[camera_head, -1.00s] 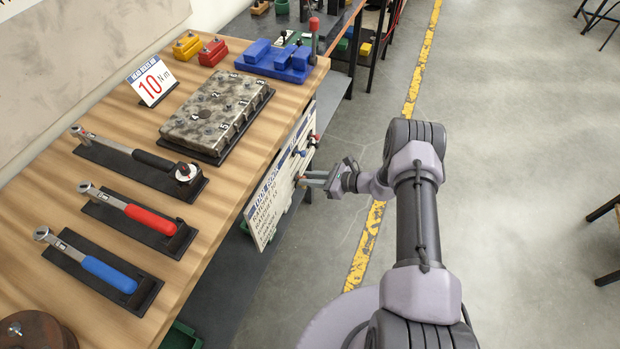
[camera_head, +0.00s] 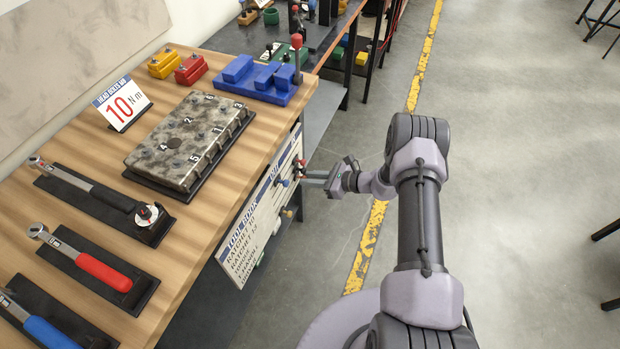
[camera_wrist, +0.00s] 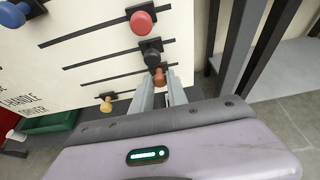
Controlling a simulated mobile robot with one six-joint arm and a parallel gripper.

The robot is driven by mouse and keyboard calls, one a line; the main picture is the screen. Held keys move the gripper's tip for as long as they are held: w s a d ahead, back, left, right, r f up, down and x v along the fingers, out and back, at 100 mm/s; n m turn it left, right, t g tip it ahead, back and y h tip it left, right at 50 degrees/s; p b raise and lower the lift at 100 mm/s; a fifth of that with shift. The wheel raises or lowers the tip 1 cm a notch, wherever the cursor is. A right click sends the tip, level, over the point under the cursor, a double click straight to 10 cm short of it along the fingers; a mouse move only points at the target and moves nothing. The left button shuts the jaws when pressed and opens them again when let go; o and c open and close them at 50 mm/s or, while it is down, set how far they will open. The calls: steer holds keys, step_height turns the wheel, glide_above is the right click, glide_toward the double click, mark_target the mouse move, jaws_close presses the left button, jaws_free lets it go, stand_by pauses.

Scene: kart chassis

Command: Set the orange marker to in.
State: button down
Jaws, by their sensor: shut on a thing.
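The white tool board (camera_head: 245,235) hangs on the bench's side, with several slots and coloured markers. The orange marker (camera_wrist: 160,77) is between my fingertips in the wrist view, toward the right end of its slot. My gripper (camera_wrist: 161,84) is shut on it; its fingers partly cover it. In the head view my gripper (camera_head: 306,177) is at the board's far edge, under the "IN" end of the header, and the orange marker cannot be made out clearly there.
A black marker (camera_wrist: 151,50) sits just above the orange one, a red marker (camera_wrist: 141,20) higher. A blue marker (camera_wrist: 14,13) is at upper left, a yellow one (camera_wrist: 107,104) at lower left. The bench (camera_head: 190,235) holds wrenches; the aisle right is clear.

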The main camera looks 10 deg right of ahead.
steer(key=shift+w+d+r, duration=0.2)
steer(key=c, duration=1.3)
jaws_free()
steer(key=shift+s+f, duration=0.1)
steer(key=p+v, duration=0.5)
steer(key=v, duration=1.2)
steer(key=shift+s, duration=0.2)
steer(key=shift+d, duration=0.15)
